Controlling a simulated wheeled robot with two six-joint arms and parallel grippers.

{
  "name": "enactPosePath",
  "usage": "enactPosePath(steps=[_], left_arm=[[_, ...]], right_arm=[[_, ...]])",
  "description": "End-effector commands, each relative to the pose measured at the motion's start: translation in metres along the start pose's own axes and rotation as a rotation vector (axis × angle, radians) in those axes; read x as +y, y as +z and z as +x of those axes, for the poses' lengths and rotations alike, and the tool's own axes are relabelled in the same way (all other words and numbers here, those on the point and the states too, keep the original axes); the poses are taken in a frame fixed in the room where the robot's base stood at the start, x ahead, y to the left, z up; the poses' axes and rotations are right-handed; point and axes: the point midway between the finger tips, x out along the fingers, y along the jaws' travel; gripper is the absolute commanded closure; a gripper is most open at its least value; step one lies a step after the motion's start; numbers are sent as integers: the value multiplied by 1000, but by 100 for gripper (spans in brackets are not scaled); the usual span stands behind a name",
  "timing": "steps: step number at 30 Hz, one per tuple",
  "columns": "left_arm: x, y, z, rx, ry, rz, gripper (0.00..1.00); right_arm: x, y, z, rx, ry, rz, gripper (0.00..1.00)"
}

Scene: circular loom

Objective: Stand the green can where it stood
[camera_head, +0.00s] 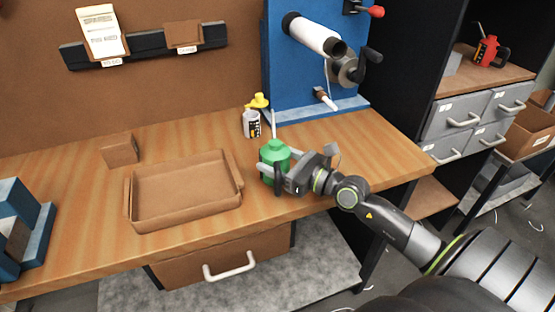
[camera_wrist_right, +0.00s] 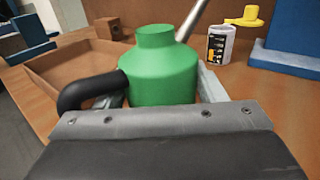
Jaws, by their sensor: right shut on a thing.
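The green can (camera_head: 275,153) is upright at the front part of the wooden bench, right of the brown tray. It has a black handle and a thin pale spout rising at the back. My right gripper (camera_head: 272,172) comes in from the right and is shut on the green can. In the right wrist view the green can (camera_wrist_right: 160,72) stands between the two fingers, with its black handle on the left. I cannot tell whether its base touches the bench. My left gripper is not in view.
The brown tray (camera_head: 186,222) is empty, left of the can. A blue panel (camera_head: 285,75) with a roller rises behind. A small brown box (camera_head: 121,150) stands behind the tray.

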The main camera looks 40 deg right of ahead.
Motion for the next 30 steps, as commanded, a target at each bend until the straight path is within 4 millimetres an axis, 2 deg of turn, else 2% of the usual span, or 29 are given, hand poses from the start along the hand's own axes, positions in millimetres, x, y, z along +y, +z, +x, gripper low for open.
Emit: enactPosePath(steps=[11,12,17,25,30], left_arm=[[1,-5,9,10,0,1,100],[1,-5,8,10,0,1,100],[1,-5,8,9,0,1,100],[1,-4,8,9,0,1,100],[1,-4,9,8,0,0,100]], right_arm=[[0,-10,0,-2,0,1,99],[0,-8,0,-2,0,0,31],[0,-9,0,-1,0,1,11],[0,-10,-2,2,-1,0,11],[0,-11,-15,4,0,-2,11]])
